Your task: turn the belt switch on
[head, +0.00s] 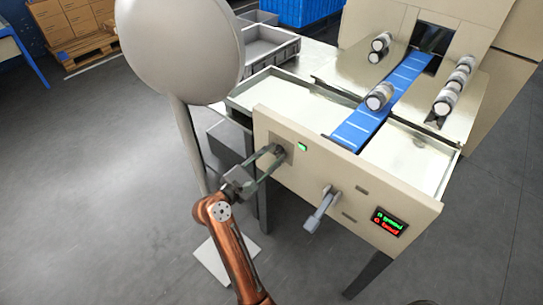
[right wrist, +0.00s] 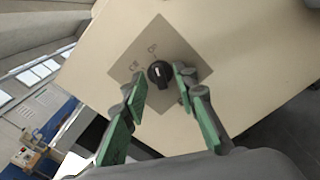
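The belt switch is a black rotary knob (right wrist: 158,73) on a grey square plate (right wrist: 128,68) with small printed marks, set in the cream front panel (head: 345,185). My right gripper (head: 277,157) is at the left end of this panel, in front of the plate. In the right wrist view my right gripper (right wrist: 160,83) is open, with its green-padded fingers on either side of the knob. I cannot tell whether they touch it. In the head view the gripper largely hides the knob. My left gripper is not in view.
A lit green button (head: 302,147) is just right of the switch. A grey lever (head: 321,210) and a small display (head: 389,222) are farther right. A blue belt (head: 385,100) carries a wrapped roll. A large pale round object (head: 180,45) on a pole stands left of the machine.

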